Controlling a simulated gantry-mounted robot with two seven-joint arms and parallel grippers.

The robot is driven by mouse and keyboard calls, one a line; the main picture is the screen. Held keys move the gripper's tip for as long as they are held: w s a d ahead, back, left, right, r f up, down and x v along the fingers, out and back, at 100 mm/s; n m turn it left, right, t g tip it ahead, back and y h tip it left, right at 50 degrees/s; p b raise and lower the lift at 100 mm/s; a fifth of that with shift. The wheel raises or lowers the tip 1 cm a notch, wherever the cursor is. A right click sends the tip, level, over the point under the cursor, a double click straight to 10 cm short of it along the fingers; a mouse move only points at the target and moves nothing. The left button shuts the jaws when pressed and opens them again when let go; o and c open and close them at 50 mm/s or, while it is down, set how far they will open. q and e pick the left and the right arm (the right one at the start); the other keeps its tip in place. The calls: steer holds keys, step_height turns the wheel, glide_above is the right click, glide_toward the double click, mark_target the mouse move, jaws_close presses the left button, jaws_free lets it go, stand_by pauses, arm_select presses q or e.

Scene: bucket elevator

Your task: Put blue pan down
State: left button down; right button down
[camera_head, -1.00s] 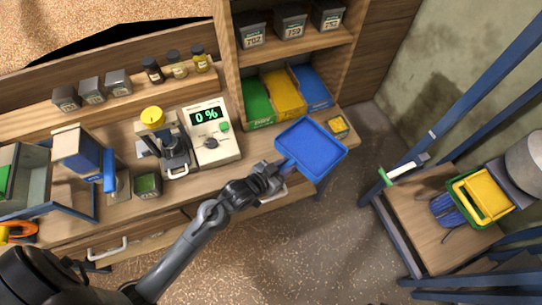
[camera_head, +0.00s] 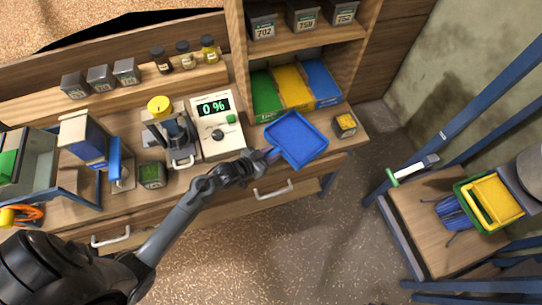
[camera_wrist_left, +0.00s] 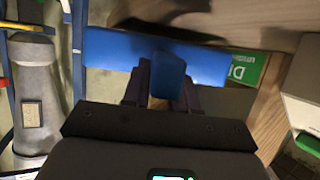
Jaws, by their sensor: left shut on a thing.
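The blue pan (camera_head: 297,137) is a flat square tray with a low rim and a short handle. In the head view it is over the right part of the wooden workbench, right of the scale. My left gripper (camera_head: 267,157) is shut on its handle, at the pan's lower-left corner. In the left wrist view the pan (camera_wrist_left: 112,49) spans the top and its handle sits between the fingers (camera_wrist_left: 168,85). I cannot tell whether the pan touches the bench. My right gripper is not in view.
A scale (camera_head: 217,125) reading 0 % stands left of the pan. Green, yellow and blue bins (camera_head: 294,87) are in the shelf behind it. A small box with yellow contents (camera_head: 344,125) is close on its right. A side table (camera_head: 432,235) stands far right.

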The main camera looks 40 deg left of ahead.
arm_select(q)
steer(key=shift+w+f, duration=0.1)
steer(key=shift+f, duration=0.55)
steer(key=c, duration=0.9)
jaws_free()
steer(key=shift+f, duration=0.15)
